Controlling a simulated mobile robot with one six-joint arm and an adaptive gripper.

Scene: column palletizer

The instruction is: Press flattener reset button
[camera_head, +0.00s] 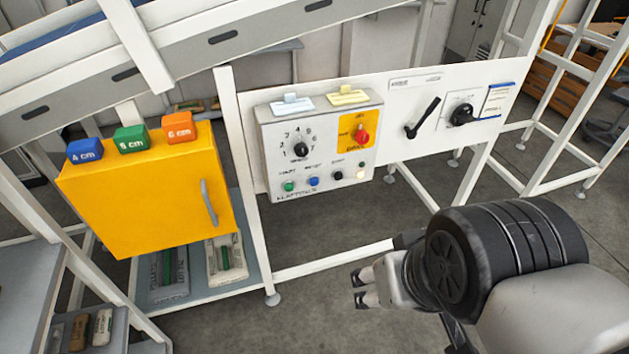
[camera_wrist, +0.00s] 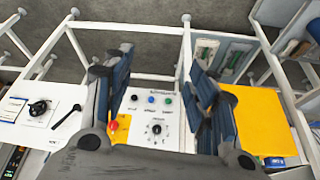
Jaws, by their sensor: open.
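The flattener's grey control box (camera_head: 318,145) hangs on a white panel. Along its lower edge are a green button (camera_head: 289,186), a blue button (camera_head: 313,181) whose label seems to read reset, a black button (camera_head: 337,175) and a pale lamp (camera_head: 360,173). In the wrist view the box is upside down, and the blue button (camera_wrist: 151,99) shows between my fingers. My gripper (camera_head: 359,289) is open and empty, in front of and below the box, apart from it. It also shows in the wrist view (camera_wrist: 158,72).
The box also carries a numbered dial (camera_head: 301,150) and a red emergency knob (camera_head: 361,135). A yellow cabinet (camera_head: 140,200) with coloured blocks on top stands left. A black lever (camera_head: 422,118) and rotary switch (camera_head: 462,114) are right. Floor before the panel is clear.

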